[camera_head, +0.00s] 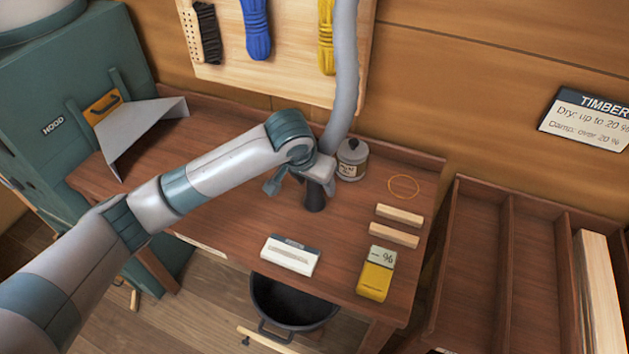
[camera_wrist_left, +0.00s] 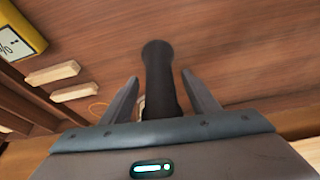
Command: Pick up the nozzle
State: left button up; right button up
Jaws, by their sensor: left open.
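The nozzle (camera_head: 315,198) is a dark, slightly flared tube at the lower end of a grey hose (camera_head: 343,75) that hangs over the brown bench. My left gripper (camera_head: 301,186) is open at the nozzle and partly covers its upper part in the head view. In the left wrist view the nozzle (camera_wrist_left: 158,80) shows between the two fingers of my left gripper (camera_wrist_left: 161,76), with a gap on each side. I cannot tell whether a finger touches it. My right gripper is not in view.
A small lidded pot (camera_head: 352,160) stands close behind the nozzle. A green hood unit (camera_head: 75,100) stands left. A black bucket (camera_head: 290,305) sits below the front edge.

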pick_arm(q)
jog(key=shift+f, duration=0.1)
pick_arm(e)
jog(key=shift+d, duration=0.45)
pick_arm(q)
jog(key=c, duration=1.1)
jog(key=shift+c, duration=0.2)
jog(key=shift+w, duration=0.1)
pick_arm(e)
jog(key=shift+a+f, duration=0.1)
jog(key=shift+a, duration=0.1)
pick_arm(q)
jog(key=shift+r, duration=0.4)
notch_tip(320, 180, up, 3)
jog(key=shift+r+b, duration=0.15)
jog(key=shift+b, duration=0.7)
jog(key=s+d+r+b, duration=0.2)
jog(key=s+d+r, duration=0.5)
jog(key=s+d, duration=0.1)
jog(key=shift+s, duration=0.35)
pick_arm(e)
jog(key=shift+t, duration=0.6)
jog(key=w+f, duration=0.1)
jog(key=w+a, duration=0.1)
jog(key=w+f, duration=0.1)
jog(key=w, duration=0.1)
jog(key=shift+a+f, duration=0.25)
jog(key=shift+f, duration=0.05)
